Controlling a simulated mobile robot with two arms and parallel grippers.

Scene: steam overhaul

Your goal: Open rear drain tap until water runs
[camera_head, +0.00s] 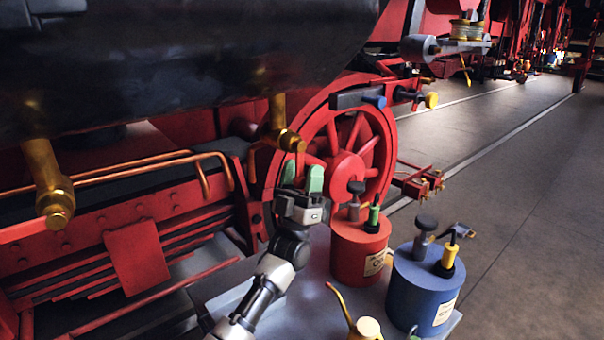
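Two brass drain taps hang below the dark cylinder. One tap (283,137) is near the middle of the view, in front of the red wheel; the other tap (54,190) is at the left, with a red lever (22,230) pointing left. My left gripper (302,178) is just below the middle tap, pointing up, its two green-padded fingers apart. Something red shows between the fingers; I cannot tell if it is the tap's lever or the wheel behind. No water shows at either tap. My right gripper is not in view.
A red can (350,250) and a blue can (418,290) stand on a grey surface right of my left arm, with a brass-spouted oiler (365,328) in front. The red spoked wheel (345,165) is close behind the gripper. Copper pipes (150,162) run at the left. Open floor lies right.

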